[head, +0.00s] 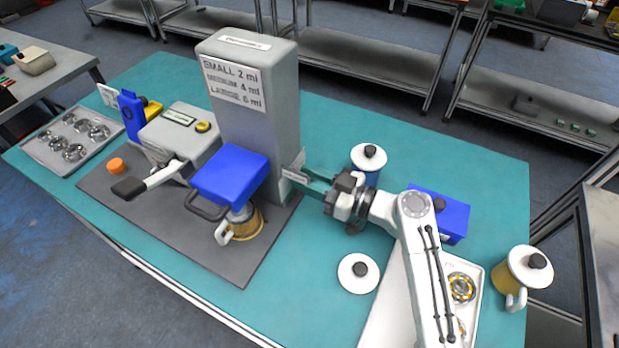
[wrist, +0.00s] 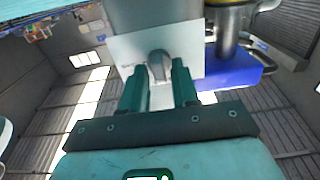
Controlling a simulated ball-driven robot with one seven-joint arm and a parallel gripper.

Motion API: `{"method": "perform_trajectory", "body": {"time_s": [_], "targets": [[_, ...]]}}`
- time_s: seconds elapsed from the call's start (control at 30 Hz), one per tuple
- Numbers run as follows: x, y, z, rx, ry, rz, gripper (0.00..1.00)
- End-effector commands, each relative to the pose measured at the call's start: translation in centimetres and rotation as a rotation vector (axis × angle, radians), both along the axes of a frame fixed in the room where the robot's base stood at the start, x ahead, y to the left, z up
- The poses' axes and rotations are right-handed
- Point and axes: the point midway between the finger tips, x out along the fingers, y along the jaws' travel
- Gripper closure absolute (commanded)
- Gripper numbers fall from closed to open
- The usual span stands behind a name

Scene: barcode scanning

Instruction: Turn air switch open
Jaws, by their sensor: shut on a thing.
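The air switch is a grey knob (wrist: 157,62) on a white plate (wrist: 196,45). In the head view the plate (head: 296,164) is on the right side of the tall grey dispenser (head: 284,110). My gripper (head: 300,180) reaches it from the right. In the wrist view my gripper's teal fingers (wrist: 158,82) are on either side of the knob and shut on it. The knob's lower part is hidden between the fingers. In the head view the fingers hide the knob.
The dispenser's blue block (head: 231,176) sits over a yellow container (head: 246,224). A lidded blue pot (head: 368,158) stands just behind my gripper. A white lid (head: 358,273) lies in front. A blue box (head: 448,214) and a lidded mug (head: 528,268) are to the right.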

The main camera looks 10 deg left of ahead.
Motion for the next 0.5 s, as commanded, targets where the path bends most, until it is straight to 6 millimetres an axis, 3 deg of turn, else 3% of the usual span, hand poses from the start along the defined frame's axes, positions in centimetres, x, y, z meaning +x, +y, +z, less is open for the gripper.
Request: {"method": "perform_trajectory", "body": {"time_s": [0.27, 0.5], "targets": [[0.05, -0.05, -0.15, 0.031, 0.082, 0.000, 1.00], [0.19, -0.09, -0.21, 0.094, 0.255, -0.001, 1.00]]}}
